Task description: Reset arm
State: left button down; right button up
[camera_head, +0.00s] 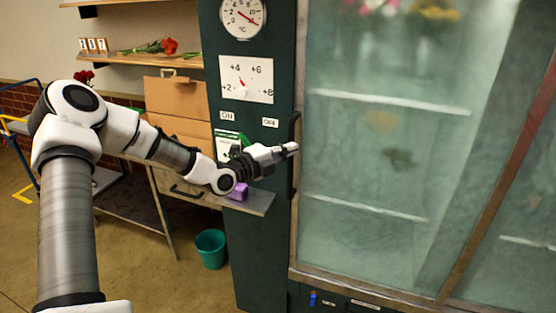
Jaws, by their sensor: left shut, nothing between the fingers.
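My left arm comes in from the left and reaches across to the green cabinet panel. My left gripper (287,149) is shut and empty, pointing right. In the picture its tips lie beside the dark vertical door handle (293,185) of the glass cooler; I cannot tell whether they touch. Part of the panel behind the gripper is hidden. My right gripper is not in view.
The glass cooler (380,155) fills the right side, its door closed. A dial gauge (242,17) and a numbered dial (246,80) are on the panel. A purple object (239,192) sits on a small ledge (258,203). A teal bin (211,248) stands on the floor.

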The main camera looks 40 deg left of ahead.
pick_arm(q)
jog(key=d+p+v, duration=0.1)
jog(key=v, duration=0.3)
jog(key=s+d+f+m+g, duration=0.1)
jog(key=s+d+f+g, duration=0.2)
jog(key=f, duration=0.4)
jog(key=s+d+f+m+g, duration=0.1)
jog(key=d+f+g, duration=0.25)
jog(key=f, duration=0.45)
jog(key=s+d+f+m+g, duration=0.1)
jog(key=s+d+f+g, duration=0.1)
jog(key=d+f, duration=0.35)
jog(key=s+d+f+n+g, duration=0.3)
jog(key=s+d+f+g, duration=0.15)
jog(key=s+f, duration=0.6)
jog(key=s+d+f+n+g+y, duration=0.1)
jog(key=s+f+n+g+y, duration=0.1)
jog(key=s+n, duration=0.6)
jog(key=s+d+f+n+g+y+b, duration=0.1)
jog(key=s+f+n, duration=0.4)
jog(key=n, duration=0.8)
jog(key=s+g+y, duration=0.1)
jog(key=s, duration=0.2)
jog(key=shift+s+g, duration=0.3)
jog(key=shift+s, duration=0.1)
